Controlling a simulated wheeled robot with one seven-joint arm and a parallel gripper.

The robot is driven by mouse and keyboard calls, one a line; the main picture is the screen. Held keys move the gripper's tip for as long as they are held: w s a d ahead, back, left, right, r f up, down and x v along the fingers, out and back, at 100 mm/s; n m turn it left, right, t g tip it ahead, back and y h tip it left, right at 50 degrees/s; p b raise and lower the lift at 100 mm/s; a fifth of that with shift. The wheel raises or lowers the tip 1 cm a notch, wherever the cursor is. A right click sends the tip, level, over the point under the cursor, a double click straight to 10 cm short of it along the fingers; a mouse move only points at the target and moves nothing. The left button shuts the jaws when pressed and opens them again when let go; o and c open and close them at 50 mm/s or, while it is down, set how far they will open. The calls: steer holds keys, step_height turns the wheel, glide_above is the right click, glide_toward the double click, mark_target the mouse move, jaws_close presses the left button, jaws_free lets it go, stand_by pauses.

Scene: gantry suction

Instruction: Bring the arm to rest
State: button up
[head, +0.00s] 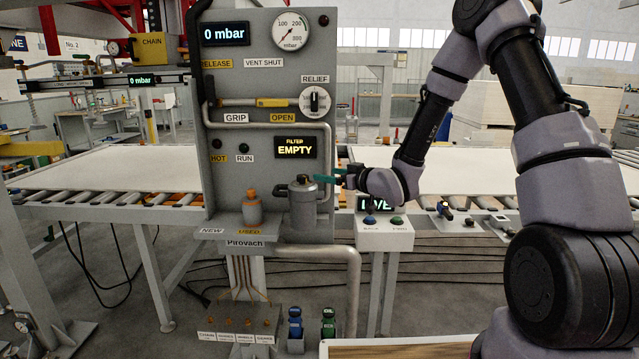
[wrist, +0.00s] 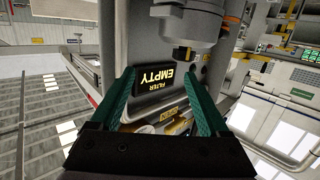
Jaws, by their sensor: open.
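My arm reaches in from the right of the head view, bent at the elbow. My gripper (head: 328,179) points left, just right of the lid of a grey filter canister (head: 303,213) on the panel's shelf. Its two teal fingers are spread apart in the wrist view (wrist: 158,75), with nothing between their tips. The wrist view is turned upside down and shows the filter display (wrist: 160,80) reading EMPTY beyond the fingers. I cannot tell how much gap lies between the fingertips and the canister lid.
The grey control panel (head: 255,60) has a gauge (head: 291,31), a display at 0 mbar and a yellow lever (head: 270,102). An orange-topped cartridge (head: 251,207) stands on the USED side. A button box (head: 384,236) stands below my gripper. White sheets (head: 115,170) lie on rollers behind.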

steer(key=s+d+r+m+g+h, duration=0.1)
steer(key=s+d+r+m+h, duration=0.3)
steer(key=d+r, duration=0.45)
steer(key=s+d+r+m+g+h, duration=0.1)
steer(key=s+d+r+m+h, duration=0.1)
steer(key=s+d+r+h, duration=0.45)
steer(key=s+d+r+m+g, duration=0.1)
steer(key=s+d+r+m, duration=0.1)
steer(key=s, duration=0.5)
steer(key=s+d+r+m+g+y, duration=0.1)
steer(key=s+d+r+m, duration=0.1)
steer(key=s, duration=0.5)
steer(key=s+d+r+m+g, duration=0.1)
steer(key=s+d+r+m, duration=0.1)
steer(key=s, duration=0.5)
steer(key=shift+s+d+m+y, duration=0.15)
steer(key=shift+s+m+y, duration=0.15)
steer(key=shift+m+y, duration=0.1)
steer(key=shift+r, duration=0.1)
